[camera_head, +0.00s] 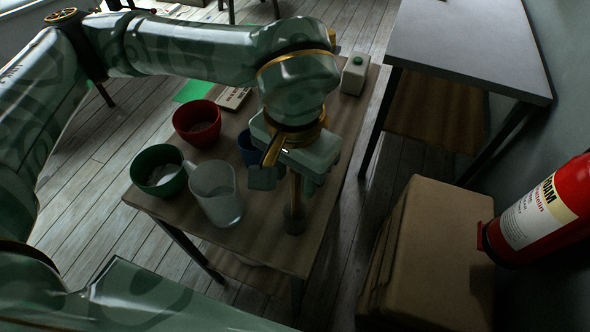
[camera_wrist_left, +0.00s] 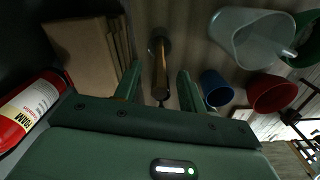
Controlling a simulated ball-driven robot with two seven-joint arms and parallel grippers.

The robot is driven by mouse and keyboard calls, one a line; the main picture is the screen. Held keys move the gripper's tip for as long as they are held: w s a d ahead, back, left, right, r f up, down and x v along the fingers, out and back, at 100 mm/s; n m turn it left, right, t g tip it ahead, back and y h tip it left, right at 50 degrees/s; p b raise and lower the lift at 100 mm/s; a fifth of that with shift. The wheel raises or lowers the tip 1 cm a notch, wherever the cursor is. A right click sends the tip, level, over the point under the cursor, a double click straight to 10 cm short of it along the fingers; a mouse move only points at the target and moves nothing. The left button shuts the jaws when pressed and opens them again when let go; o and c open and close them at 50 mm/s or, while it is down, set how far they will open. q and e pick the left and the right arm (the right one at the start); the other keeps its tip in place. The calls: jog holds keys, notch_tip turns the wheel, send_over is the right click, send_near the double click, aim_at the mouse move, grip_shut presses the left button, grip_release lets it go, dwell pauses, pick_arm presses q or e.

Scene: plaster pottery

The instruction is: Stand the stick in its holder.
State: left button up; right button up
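The stick (camera_head: 295,188) is thin and brown and stands about upright near the table's right edge. Its lower end is at a short, wider brown cylinder, which looks like the holder (camera_head: 294,220). In the left wrist view the stick (camera_wrist_left: 160,72) runs away from the camera towards the dark round holder (camera_wrist_left: 159,42). My left gripper (camera_head: 287,181) is above the holder. Its fingers (camera_wrist_left: 159,72) are apart on either side of the stick, with a gap at each side. The gripper hides the stick's upper part in the head view. My right gripper is not in view.
On the wooden table (camera_head: 258,248), a clear jug (camera_head: 217,195), green bowl (camera_head: 159,170), red bowl (camera_head: 197,123) and blue cup (camera_head: 248,149) stand left of the stick. Cardboard (camera_head: 440,245) and a fire extinguisher (camera_head: 540,215) are to the right.

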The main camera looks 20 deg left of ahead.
pick_arm(q)
notch_tip(320, 180, up, 16)
jog(key=p, duration=0.3)
jog(key=shift+r, duration=0.15)
dwell(0.9)
